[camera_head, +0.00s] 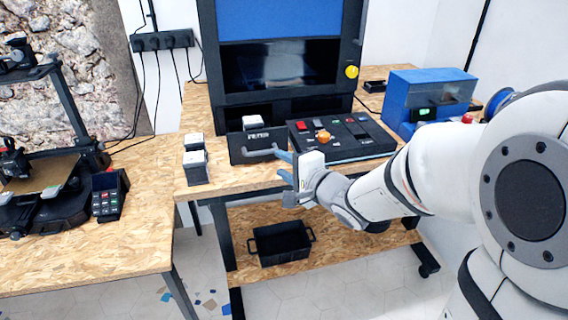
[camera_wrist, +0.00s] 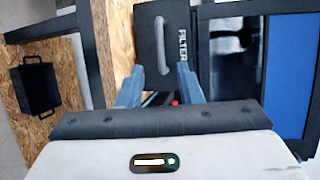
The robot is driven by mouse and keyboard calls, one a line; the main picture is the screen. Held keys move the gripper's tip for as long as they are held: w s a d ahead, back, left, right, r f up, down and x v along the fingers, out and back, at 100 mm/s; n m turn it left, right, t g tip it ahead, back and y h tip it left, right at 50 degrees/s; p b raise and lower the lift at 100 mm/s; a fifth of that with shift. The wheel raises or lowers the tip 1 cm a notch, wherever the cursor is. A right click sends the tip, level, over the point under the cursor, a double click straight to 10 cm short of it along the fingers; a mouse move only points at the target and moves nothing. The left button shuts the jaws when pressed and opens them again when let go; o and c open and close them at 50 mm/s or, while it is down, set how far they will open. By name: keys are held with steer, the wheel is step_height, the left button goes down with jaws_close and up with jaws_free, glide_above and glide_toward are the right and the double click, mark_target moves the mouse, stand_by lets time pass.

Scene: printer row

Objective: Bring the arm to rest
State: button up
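My arm reaches in from the right in the head view, and my gripper (camera_head: 283,166) is at the front edge of the middle table. In the wrist view my gripper (camera_wrist: 158,88) shows two blue fingers spread apart with nothing between them. Just beyond the fingers is a black box marked FILTER (camera_wrist: 176,42) with a grey handle. The same filter box (camera_head: 243,150) stands on the table in the head view, its handle (camera_head: 262,154) close to the fingertips. I cannot tell whether the fingers touch the handle.
A large black machine with a blue top (camera_head: 279,20) stands behind. A button panel (camera_head: 342,138) lies right of the filter box, and a blue box (camera_head: 428,92) farther right. White-topped black blocks (camera_head: 196,166) stand left. A black tray (camera_head: 281,243) sits on the lower shelf. A printer (camera_head: 45,190) occupies the left table.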

steer(key=s+d+f+n+g+h, duration=0.1)
steer(key=s+d+n+h, duration=0.1)
steer(key=d+h, duration=0.4)
steer(key=s+d+f+n+g+h, duration=0.1)
steer(key=s+d+f+n+h, duration=0.15)
steer(key=d, duration=0.55)
steer(key=s+d+f+n+g+h, duration=0.1)
steer(key=s+n+g, duration=0.5)
steer(key=s, duration=1)
steer(key=shift+s+d+n+g, duration=0.15)
steer(key=shift+d+n+g, duration=0.2)
steer(key=shift+d+g, duration=0.35)
